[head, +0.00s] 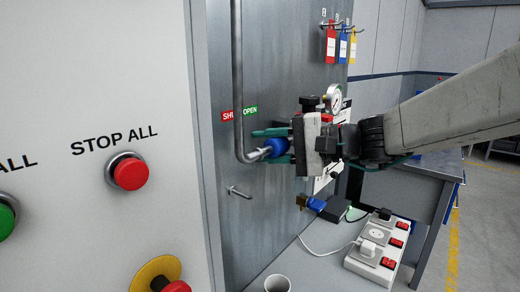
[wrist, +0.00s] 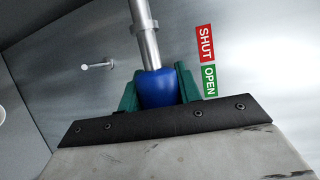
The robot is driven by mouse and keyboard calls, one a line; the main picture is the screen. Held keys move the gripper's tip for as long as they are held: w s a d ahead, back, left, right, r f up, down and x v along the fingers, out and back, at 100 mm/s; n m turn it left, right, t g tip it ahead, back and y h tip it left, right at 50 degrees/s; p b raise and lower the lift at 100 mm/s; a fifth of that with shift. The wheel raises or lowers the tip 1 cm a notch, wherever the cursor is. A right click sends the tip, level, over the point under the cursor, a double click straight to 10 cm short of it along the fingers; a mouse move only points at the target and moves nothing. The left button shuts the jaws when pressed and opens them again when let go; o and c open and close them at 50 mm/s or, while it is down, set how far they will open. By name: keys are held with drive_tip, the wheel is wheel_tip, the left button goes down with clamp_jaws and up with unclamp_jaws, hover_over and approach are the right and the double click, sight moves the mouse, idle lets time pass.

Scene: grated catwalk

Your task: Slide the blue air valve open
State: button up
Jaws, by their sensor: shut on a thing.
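The blue air valve handle (head: 275,147) is a blue knob or sleeve on a grey metal rod, beside the steel panel. It shows close up in the wrist view (wrist: 157,88), with the rod running up from it. My gripper (head: 265,146) has its green fingers on both sides of the blue part, shut on it. In the wrist view the green fingers (wrist: 158,92) flank it left and right. A label with red SHUT (head: 231,115) and green OPEN (head: 250,111) is on the panel just above. In the head view, the gripper hides part of the panel behind it.
A small metal peg (head: 239,192) sticks out of the panel below. A white cabinet with a red STOP ALL button (head: 130,173) stands at left. Coloured tags (head: 341,45) hang above. A power strip (head: 377,250) and a white cup (head: 277,284) are on the bench.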

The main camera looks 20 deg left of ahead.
sight(289, 145)
drive_tip(key=shift+w, duration=0.15)
drive_tip(key=o, duration=1)
drive_tip(key=shift+d, duration=0.1)
drive_tip(key=d+r, duration=0.1)
drive_tip(key=d, duration=0.6)
drive_tip(key=shift+d, duration=0.4)
